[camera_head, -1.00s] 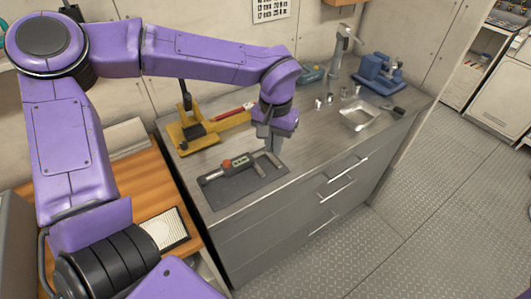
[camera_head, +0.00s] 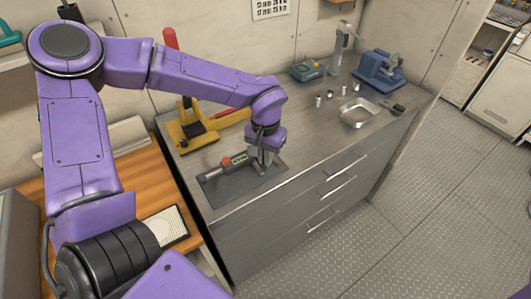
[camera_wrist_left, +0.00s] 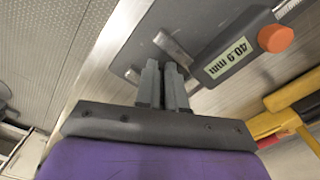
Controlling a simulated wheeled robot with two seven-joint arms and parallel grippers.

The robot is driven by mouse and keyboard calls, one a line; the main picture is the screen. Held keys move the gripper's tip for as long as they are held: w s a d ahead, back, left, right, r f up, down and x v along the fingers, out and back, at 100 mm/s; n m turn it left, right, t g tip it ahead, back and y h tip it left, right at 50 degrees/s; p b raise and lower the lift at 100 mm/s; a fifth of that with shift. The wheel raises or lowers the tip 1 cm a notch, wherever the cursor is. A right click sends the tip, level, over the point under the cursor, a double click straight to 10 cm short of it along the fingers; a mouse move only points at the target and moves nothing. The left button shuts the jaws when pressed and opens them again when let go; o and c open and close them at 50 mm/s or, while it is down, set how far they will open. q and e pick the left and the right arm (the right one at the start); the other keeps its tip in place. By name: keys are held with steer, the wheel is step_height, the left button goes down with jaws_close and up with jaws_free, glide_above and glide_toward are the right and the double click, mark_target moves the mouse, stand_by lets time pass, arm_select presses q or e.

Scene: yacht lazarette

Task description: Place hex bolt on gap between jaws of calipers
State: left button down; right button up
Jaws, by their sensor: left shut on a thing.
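The calipers (camera_head: 238,163), with a dark body and an orange knob, lie on a dark mat (camera_head: 222,192) on the steel counter. In the left wrist view their display (camera_wrist_left: 228,57) reads 40.9 mm upside down, and a metal jaw (camera_wrist_left: 172,46) extends close to my fingertips. My left gripper (camera_head: 262,170) is low over the jaw end of the calipers, pointing down. In the left wrist view its fingers (camera_wrist_left: 164,68) are nearly together, shut on the hex bolt. The bolt itself is hidden by the fingers. My right gripper is out of view.
A yellow tool (camera_head: 192,135) with a red handle stands behind the calipers. Several small metal pieces (camera_head: 330,97), a metal tray (camera_head: 357,113), a teal box (camera_head: 307,70) and a blue vise (camera_head: 380,70) are farther right. The counter's front edge is close to the mat.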

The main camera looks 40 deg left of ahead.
arm_select(q)
steer(key=shift+f, duration=0.2)
steer(key=c, duration=1.2)
jaws_free()
steer(key=shift+w+r, duration=0.15)
steer(key=shift+r, duration=0.15)
step_height(320, 180, up, 13)
steer(key=shift+f, duration=0.1)
steer(key=shift+s, duration=0.2)
